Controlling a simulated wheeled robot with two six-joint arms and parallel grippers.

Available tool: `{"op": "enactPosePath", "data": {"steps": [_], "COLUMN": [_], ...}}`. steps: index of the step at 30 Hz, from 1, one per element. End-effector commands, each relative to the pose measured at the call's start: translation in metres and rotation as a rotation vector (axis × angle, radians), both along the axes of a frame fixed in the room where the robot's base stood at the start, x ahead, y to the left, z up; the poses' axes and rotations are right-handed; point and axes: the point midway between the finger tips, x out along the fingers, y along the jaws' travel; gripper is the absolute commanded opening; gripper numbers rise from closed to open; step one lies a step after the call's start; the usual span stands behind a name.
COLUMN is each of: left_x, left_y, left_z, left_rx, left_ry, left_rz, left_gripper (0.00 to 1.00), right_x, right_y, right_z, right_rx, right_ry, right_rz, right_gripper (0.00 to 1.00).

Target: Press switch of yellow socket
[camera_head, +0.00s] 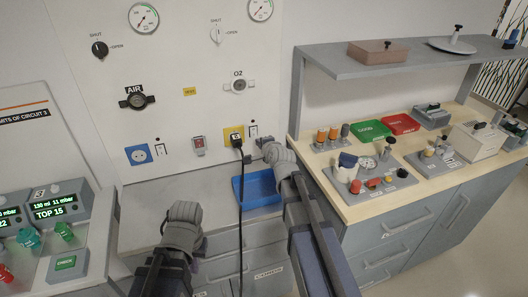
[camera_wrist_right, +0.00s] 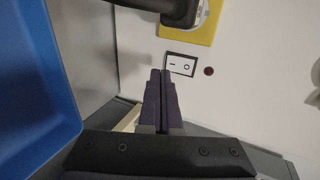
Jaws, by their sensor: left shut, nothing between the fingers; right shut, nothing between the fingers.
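The yellow socket (camera_head: 228,132) is on the wall panel, with a black plug in it and a black cord hanging down. A white rocker switch in a black frame (camera_head: 253,130) sits just right of it. The right wrist view shows the switch (camera_wrist_right: 180,66) beside the yellow plate (camera_wrist_right: 205,28). My right gripper (camera_wrist_right: 162,72) is shut and empty, its tips close to the switch's left lower edge; I cannot tell if they touch. In the head view my right gripper (camera_head: 264,145) is just below and right of the switch. My left gripper (camera_head: 185,208) is shut, low before the panel.
A blue socket (camera_head: 138,154) with its own switch (camera_head: 160,150) is left on the panel. A blue bin (camera_head: 258,189) is below the yellow socket and also at left in the wrist view (camera_wrist_right: 30,90). A counter (camera_head: 340,205) with trays stands right.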

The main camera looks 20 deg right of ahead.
Motion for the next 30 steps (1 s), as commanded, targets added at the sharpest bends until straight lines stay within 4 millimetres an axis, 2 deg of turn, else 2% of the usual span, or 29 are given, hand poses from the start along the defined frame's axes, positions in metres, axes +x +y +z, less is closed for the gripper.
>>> {"op": "enactPosePath", "data": {"steps": [1,3,9,30], "left_x": [0.000,0.000,0.000,0.000], "left_y": [0.000,0.000,0.000,0.000], "left_z": [-0.001,-0.002,-0.003,-0.005], "left_rx": [0.000,0.000,0.000,0.000], "left_ry": [0.000,0.000,0.000,0.000], "left_rz": [0.000,0.000,0.000,0.000], "left_gripper": [0.00,0.00,0.00,0.00], "right_x": [0.012,0.020,0.034,0.040], "right_y": [0.000,0.000,0.001,0.002], "right_z": [-0.001,-0.002,-0.003,-0.005], "right_rx": [-0.001,-0.001,0.000,0.000], "right_ry": [0.000,0.000,0.000,0.000], "right_rz": [0.000,0.000,0.000,0.000], "right_gripper": [0.00,0.00,0.00,0.00]}}
